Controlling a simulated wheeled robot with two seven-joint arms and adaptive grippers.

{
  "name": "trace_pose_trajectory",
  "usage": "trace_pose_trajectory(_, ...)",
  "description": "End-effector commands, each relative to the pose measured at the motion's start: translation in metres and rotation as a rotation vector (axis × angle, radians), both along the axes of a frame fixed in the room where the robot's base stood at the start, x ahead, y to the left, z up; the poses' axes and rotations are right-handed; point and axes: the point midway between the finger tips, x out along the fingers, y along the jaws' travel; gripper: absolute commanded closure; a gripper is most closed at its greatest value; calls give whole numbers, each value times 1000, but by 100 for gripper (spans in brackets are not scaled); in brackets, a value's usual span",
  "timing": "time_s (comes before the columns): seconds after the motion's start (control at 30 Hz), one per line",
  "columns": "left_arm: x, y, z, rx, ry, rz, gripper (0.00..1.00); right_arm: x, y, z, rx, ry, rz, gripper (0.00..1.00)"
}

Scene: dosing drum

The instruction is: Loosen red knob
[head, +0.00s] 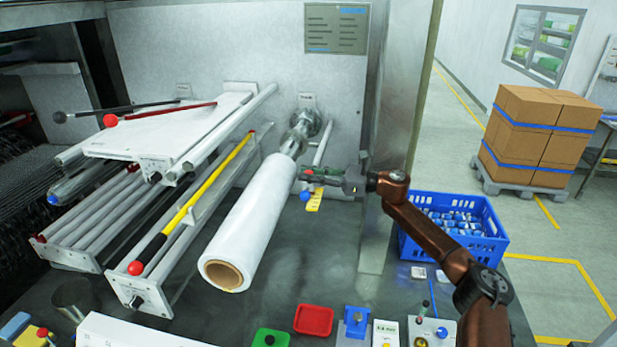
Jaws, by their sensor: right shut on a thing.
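My right gripper (311,174) reaches in from the right, its fingers pointing left, close to the right side of the large white film roll (245,220). Its jaws are shut on a small red part, which I take for the red knob; the fingers hide most of it. Behind the fingers is the metal spindle (299,137) at the roll's far end. My left gripper is not in view.
A yellow tag (314,201) hangs below the gripper. A red tray (313,320) and small devices line the front edge. Boxes (540,135) on a pallet stand at the back right.

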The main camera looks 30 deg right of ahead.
Motion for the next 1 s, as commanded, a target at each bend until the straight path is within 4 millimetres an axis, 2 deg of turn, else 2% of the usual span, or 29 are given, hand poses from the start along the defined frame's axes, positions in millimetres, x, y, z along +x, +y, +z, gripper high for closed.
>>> trace_pose_trajectory(0.33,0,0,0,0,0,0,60,1,-1,2,2,-3,-1,100)
trace_pose_trajectory(0.37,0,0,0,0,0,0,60,1,-1,2,2,-3,-1,81)
trace_pose_trajectory(0.6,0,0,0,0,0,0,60,0,-1,1,1,-2,-1,64)
trace_pose_trajectory(0.87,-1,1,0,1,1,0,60,0,-1,1,1,-1,0,63)
trace_pose_trajectory(1.0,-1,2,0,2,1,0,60,-5,-7,0,1,-1,-1,63)
